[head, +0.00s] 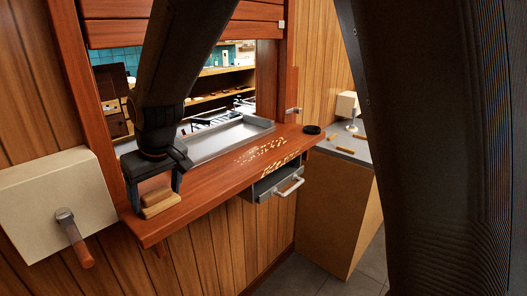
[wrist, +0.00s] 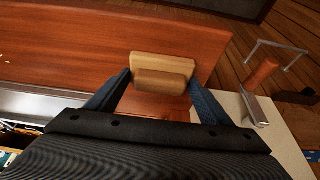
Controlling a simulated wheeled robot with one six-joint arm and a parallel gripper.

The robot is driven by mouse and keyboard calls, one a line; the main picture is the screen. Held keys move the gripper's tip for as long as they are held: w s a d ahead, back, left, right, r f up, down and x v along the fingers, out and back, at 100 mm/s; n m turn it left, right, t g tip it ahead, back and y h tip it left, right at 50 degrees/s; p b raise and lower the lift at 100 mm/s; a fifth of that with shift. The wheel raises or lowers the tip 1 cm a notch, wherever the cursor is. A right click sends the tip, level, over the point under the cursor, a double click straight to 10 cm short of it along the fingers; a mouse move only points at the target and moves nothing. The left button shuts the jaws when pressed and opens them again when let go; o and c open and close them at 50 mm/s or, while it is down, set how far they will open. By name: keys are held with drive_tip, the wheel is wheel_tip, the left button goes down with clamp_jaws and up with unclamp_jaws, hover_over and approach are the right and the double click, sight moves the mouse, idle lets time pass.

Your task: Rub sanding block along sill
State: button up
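The sanding block (head: 160,209) is a pale wooden block with a raised grip, lying on the left end of the reddish wooden sill (head: 203,190). My gripper (head: 157,190) is low over the sill with its fingers spread to the two sides of the block. In the wrist view the block (wrist: 163,66) lies between the fingertips (wrist: 161,76), which are very close to its ends. Whether they touch or press it is not clear. Pale flakes (head: 265,150) are scattered along the right half of the sill.
A metal tray (head: 235,135) lies behind the sill in the hatch opening. A dark round thing (head: 311,130) sits at the sill's right end. A drawer with a handle (head: 283,184) juts out below. The sill's middle is clear.

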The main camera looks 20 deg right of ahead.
drive_tip(key=c, duration=0.6)
drive_tip(key=shift+r+p, duration=2.35)
drive_tip(key=shift+r, duration=0.7)
drive_tip(key=shift+f, duration=0.15)
